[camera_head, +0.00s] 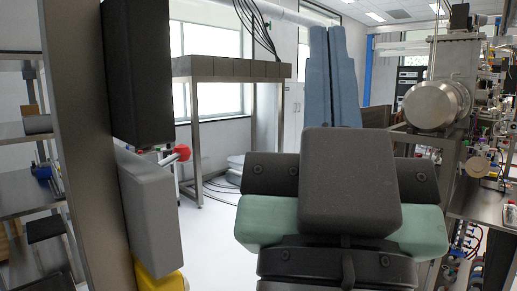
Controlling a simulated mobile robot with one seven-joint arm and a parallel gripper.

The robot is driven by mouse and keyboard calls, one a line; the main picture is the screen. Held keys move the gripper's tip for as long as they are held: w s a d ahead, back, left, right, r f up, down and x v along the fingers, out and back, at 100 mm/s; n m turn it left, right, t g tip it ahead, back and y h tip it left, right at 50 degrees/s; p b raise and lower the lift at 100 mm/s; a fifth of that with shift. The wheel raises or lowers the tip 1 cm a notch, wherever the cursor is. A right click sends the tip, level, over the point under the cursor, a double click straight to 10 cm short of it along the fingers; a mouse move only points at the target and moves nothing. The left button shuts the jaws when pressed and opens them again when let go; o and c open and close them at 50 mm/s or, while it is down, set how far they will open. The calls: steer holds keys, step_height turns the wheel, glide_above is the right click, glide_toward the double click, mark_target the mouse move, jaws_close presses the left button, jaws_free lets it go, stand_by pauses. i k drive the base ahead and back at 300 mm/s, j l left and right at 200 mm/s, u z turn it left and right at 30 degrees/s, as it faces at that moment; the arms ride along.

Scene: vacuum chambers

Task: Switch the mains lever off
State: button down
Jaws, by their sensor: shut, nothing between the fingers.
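A red knob (182,153) on a short light-coloured arm stands out beside the boxes on the left post. It looks like the mains lever, its arm sloping slightly up to the right. Its mount is partly hidden by the grey box. My gripper (328,32) is right of centre, with two blue-grey fingers side by side, shut and empty. They are to the right of the red knob in the picture, clearly apart from it. The gripper's dark body hides the lower part of the fingers.
A black box (138,75) and a grey box (152,212) are on the metal post (85,150), above a yellow part (160,284). A metal table (232,78) stands behind. Vacuum equipment (437,104) crowds the right. Floor between is open, with cables near the table.

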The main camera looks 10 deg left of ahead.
mark_target(181, 153)
steer(key=k+j, duration=0.1)
steer(key=j, duration=0.2)
steer(key=j+z, duration=0.1)
steer(key=j, duration=0.25)
steer(key=k+j, duration=0.15)
steer(key=j, duration=0.15)
steer(key=j+z, duration=0.2)
steer(key=j, duration=0.3)
steer(key=j+z, duration=0.2)
steer(key=j, duration=0.35)
steer(key=k+j+z, duration=0.2)
steer(key=j, duration=0.3)
steer(key=j+z, duration=0.2)
steer(key=j, duration=0.3)
steer(key=k+j+z, duration=0.15)
steer(key=j, duration=0.35)
steer(key=i+j+z, duration=0.2)
steer(key=j, duration=0.4)
steer(key=i+j+z, duration=0.2)
steer(key=j, duration=0.4)
steer(key=j+z, duration=0.2)
steer(key=j, duration=0.4)
steer(key=i+j+z, duration=0.15)
steer(key=j, duration=0.5)
steer(key=k, duration=0.05)
